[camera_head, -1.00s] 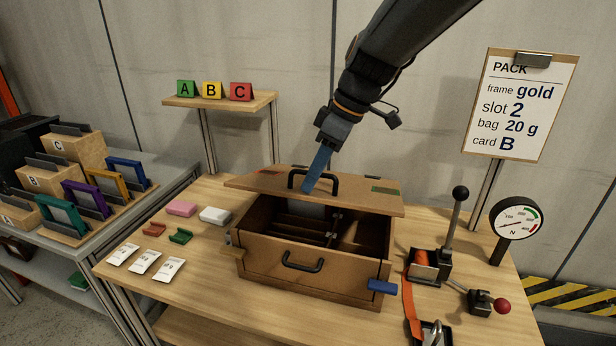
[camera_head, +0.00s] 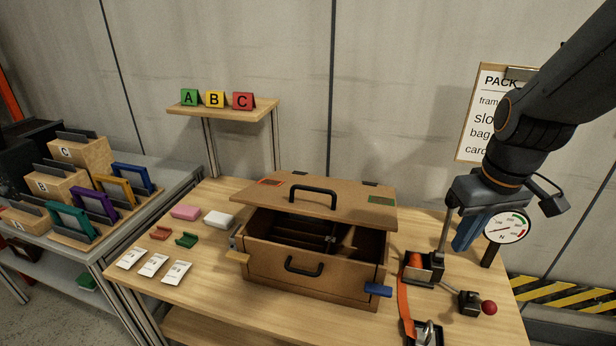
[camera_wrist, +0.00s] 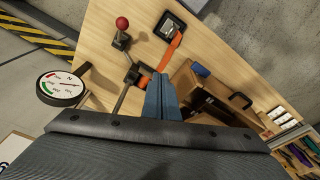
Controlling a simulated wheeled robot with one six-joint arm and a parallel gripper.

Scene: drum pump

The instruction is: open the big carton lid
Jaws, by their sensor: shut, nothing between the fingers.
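The big carton (camera_head: 345,281) stands in the middle of the wooden table. Its lid (camera_head: 278,194), with a black handle on top, is partly raised and tilted, hinged at the back; the dark inside with dividers shows below its front edge. The carton also shows in the wrist view (camera_wrist: 190,88). My gripper (camera_head: 464,246) is right of the carton, beside the gauge and lever, apart from the lid. Its blue fingers are together and empty, and they also show in the wrist view (camera_wrist: 161,98).
A strap tool with an orange strap (camera_head: 403,290), a red-knobbed lever (camera_head: 488,307) and a dial gauge (camera_head: 507,227) crowd the right side. Pouches (camera_head: 153,265) and small coloured blocks (camera_head: 186,212) lie left of the carton. A rack of coloured frames (camera_head: 96,203) stands further left.

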